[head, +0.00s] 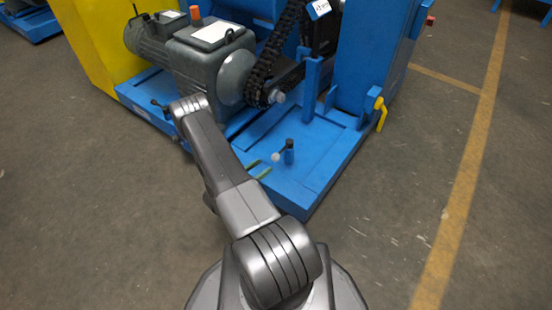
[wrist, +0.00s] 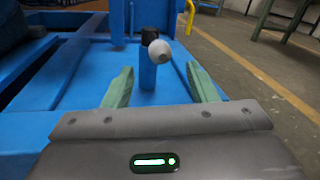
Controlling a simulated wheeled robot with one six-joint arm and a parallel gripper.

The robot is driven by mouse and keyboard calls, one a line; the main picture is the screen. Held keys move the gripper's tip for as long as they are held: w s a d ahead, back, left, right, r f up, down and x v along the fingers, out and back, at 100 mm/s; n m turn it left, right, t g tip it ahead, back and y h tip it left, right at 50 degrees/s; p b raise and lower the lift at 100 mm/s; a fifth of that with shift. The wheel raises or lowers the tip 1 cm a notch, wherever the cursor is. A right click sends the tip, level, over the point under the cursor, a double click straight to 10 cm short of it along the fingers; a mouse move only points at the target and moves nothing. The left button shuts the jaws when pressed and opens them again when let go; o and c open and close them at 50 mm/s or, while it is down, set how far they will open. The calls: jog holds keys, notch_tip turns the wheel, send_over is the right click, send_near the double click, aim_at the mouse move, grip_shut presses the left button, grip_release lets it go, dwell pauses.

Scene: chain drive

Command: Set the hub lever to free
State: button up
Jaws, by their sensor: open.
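A small lever (head: 275,157) with a pale grey ball knob sits on a short blue post (head: 289,157) with a black top, on the blue base. I take it for the hub lever; no label on it is readable. In the wrist view its knob (wrist: 160,53) points toward me, in front of the black pivot (wrist: 149,36), and hides part of the post. My gripper (head: 258,169) is open and empty, its green fingers apart. In the wrist view the gripper (wrist: 158,72) faces the post, with the knob centred between and just beyond the fingertips.
A grey motor and gearbox (head: 207,62) and a black chain (head: 270,57) stand behind. Another dark lever (head: 158,105) is at the left edge of the blue base (head: 305,190). A yellow handle (head: 381,112) hangs on the right. The floor to the right is clear.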

aim_at(276, 157)
jog(key=b+x, duration=0.1)
jog(key=x, duration=0.7)
jog(key=shift+w+b, duration=0.1)
jog(key=shift+b, duration=0.2)
grip_shut()
